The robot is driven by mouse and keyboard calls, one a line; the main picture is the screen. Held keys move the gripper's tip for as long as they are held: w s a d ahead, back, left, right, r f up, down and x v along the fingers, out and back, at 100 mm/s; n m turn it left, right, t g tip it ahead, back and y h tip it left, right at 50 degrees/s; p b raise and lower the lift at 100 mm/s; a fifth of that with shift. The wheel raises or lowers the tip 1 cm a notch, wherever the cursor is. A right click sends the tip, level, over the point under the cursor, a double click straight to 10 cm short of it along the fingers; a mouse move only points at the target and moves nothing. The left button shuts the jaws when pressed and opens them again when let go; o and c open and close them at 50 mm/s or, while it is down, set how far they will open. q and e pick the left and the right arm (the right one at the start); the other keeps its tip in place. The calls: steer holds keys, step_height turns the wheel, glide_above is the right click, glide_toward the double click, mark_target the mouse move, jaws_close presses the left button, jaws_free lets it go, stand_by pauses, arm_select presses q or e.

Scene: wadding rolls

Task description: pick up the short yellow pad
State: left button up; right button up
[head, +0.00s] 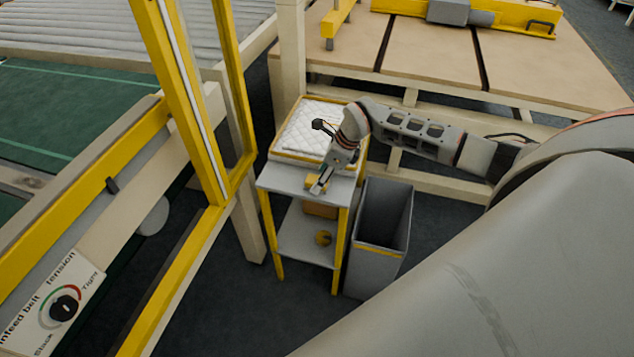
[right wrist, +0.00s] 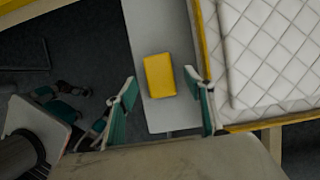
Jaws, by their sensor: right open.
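The short yellow pad (right wrist: 159,75) is a small yellow block on the grey top of a small stand (right wrist: 162,25). In the head view the pad (head: 312,181) is partly covered by my right gripper (head: 319,186). In the right wrist view my right gripper (right wrist: 161,82) is open, with one green-lined finger on each side of the pad and gaps between. The fingers do not appear to touch it, and their height above the stand is hard to tell.
A white quilted pad (head: 300,132) lies in a yellow-edged tray behind the yellow pad. A grey bin (head: 378,245) stands right of the stand. A yellow frame post (head: 180,95) rises to the left. The stand's lower shelf (head: 300,250) holds brownish items.

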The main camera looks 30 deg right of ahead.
steer(key=shift+x, duration=1)
steer(key=shift+r, duration=0.1)
steer(key=c, duration=1.3)
step_height(320, 180, up, 20)
steer(key=shift+r+b, duration=0.1)
steer(key=shift+b, duration=0.25)
